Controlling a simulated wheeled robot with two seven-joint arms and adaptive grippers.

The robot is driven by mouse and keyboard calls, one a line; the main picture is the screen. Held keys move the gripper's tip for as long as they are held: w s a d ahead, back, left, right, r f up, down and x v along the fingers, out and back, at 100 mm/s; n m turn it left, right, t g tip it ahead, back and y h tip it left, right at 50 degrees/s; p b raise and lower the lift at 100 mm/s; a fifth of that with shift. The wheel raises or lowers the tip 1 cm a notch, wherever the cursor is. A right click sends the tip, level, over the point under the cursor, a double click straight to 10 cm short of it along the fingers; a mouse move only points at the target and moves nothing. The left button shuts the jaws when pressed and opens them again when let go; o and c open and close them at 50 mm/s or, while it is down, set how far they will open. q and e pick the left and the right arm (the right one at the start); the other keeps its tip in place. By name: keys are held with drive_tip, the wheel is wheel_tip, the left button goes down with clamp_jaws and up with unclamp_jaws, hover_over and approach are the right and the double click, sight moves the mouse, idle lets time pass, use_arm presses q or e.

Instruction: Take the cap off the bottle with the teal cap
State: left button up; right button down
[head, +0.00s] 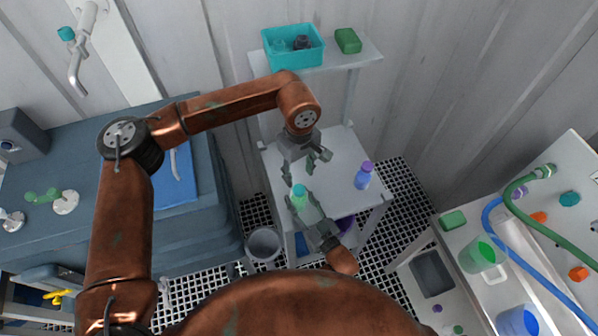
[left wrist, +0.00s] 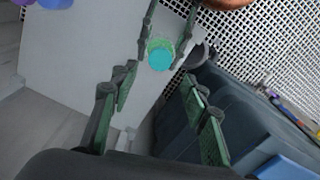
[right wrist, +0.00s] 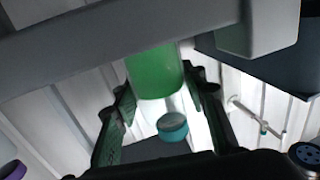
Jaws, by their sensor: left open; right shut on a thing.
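The bottle with the teal cap (head: 299,190) is green and upright above the small white table. My right gripper (head: 318,226) is shut on its body, reaching from the lower right. In the right wrist view the green body (right wrist: 155,72) is between the fingers, with the teal cap (right wrist: 173,128) below it in that picture. My left gripper (head: 308,162) is open and empty, pointing down just above the bottle. In the left wrist view the teal cap (left wrist: 160,58) lies ahead of the spread fingers, not between them. The cap looks seated on the bottle.
A purple-capped bottle (head: 363,176) stands on the white table (head: 342,146) to the right. A teal bin (head: 293,57) and a green block (head: 348,41) sit on the shelf behind. A grey bucket (head: 264,246) stands on the grated floor. A bench with hoses and cups is at right.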

sight(299, 189)
use_arm(q)
drive_tip(key=m, duration=0.3)
drive_tip(key=shift+m, duration=0.4)
drive_tip(key=m, duration=0.3)
drive_tip(key=shift+f+m, duration=0.1)
drive_tip(key=shift+m, duration=0.3)
drive_tip(key=shift+f, duration=3.95)
